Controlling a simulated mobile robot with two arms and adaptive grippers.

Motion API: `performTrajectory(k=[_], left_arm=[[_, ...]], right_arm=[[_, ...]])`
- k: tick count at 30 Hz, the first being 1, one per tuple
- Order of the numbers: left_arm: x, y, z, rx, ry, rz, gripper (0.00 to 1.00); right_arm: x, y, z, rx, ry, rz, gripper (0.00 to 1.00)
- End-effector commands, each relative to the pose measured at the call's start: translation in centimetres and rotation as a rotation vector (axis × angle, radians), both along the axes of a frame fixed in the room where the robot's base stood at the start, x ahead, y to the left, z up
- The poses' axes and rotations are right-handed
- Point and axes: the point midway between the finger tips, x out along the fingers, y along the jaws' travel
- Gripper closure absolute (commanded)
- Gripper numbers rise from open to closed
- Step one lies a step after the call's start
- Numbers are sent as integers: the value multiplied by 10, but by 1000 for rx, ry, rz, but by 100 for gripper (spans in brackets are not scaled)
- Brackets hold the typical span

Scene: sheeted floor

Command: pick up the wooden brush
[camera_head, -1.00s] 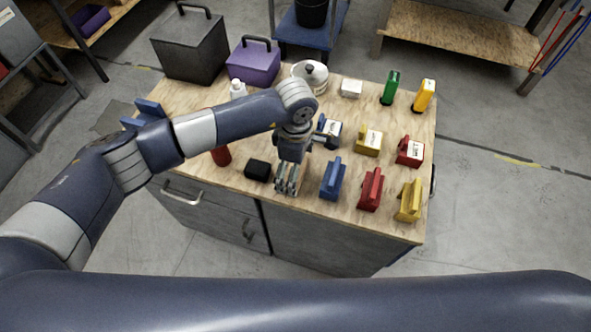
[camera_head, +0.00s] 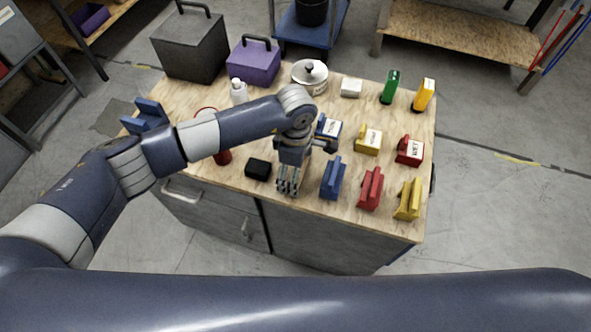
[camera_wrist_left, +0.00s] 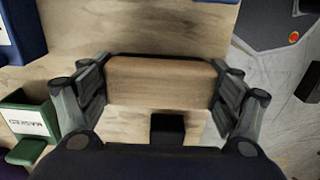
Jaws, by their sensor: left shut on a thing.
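The wooden brush shows in the left wrist view as a plain light-brown wooden block (camera_wrist_left: 160,82). It lies between the two fingers of my left gripper (camera_wrist_left: 160,95), which are closed on its ends. In the head view my left gripper (camera_head: 288,183) points down at the front of the plywood worktop (camera_head: 215,178). It is between a small black block and a blue holder, and the brush is mostly hidden there. I cannot tell whether the brush touches the worktop. My right gripper is not in view.
A black block (camera_head: 258,169) stands close on the left, a blue holder (camera_head: 333,178) close on the right. Red (camera_head: 370,188) and yellow (camera_head: 409,199) holders follow. A white pot (camera_head: 310,78), purple box (camera_head: 254,63) and dark box (camera_head: 189,47) are at the back.

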Motion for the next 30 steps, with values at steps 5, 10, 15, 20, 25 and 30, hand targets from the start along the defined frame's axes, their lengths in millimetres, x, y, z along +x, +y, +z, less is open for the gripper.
performTrajectory(k=[5, 10, 15, 20, 25, 30], left_arm=[[2, 0, 14, -2, -5, 0, 43], [-10, 4, 33, 1, 0, -4, 43], [-45, 15, 36, 0, -1, -5, 43], [-79, 26, 40, -1, -1, -5, 43], [-112, 36, 43, -1, -1, -4, 43], [-136, 43, 46, -2, -2, -3, 43]], right_arm=[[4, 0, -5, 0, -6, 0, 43], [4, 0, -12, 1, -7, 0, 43], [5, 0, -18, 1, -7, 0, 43], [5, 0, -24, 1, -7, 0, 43], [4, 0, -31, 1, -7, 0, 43], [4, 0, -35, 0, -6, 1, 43]])
